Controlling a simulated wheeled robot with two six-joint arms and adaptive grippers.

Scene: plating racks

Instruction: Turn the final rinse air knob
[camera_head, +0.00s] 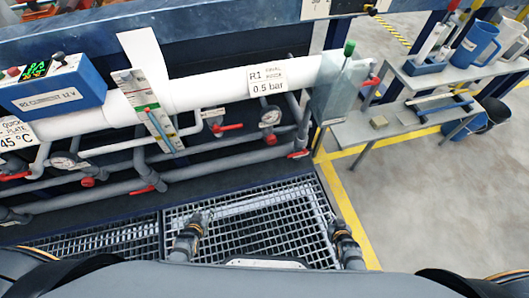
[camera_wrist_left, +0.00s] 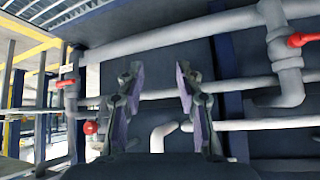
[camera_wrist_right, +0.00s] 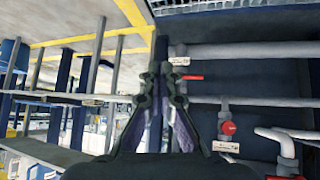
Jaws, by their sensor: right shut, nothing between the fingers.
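A white sign reading R1 final rinse, 0.5 bar (camera_head: 266,78) hangs on the white tank edge, with a round gauge (camera_head: 270,115) just below it. Red valve handles sit around the gauge: one at its left (camera_head: 228,127), one below (camera_head: 270,139) and one lower right (camera_head: 298,154). I cannot tell which is the air knob. Red handles also show in the left wrist view (camera_wrist_left: 303,40) and right wrist view (camera_wrist_right: 228,127). My left gripper (camera_head: 201,215) is open and empty over the grating. My right gripper (camera_head: 336,226) is shut and empty, right of it. Both are apart from the handles.
Grey pipes (camera_head: 215,170) run along the tank front. A blue control box (camera_head: 55,85) stands at the left. The grating (camera_head: 260,225) below the pipes looks clear between my grippers.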

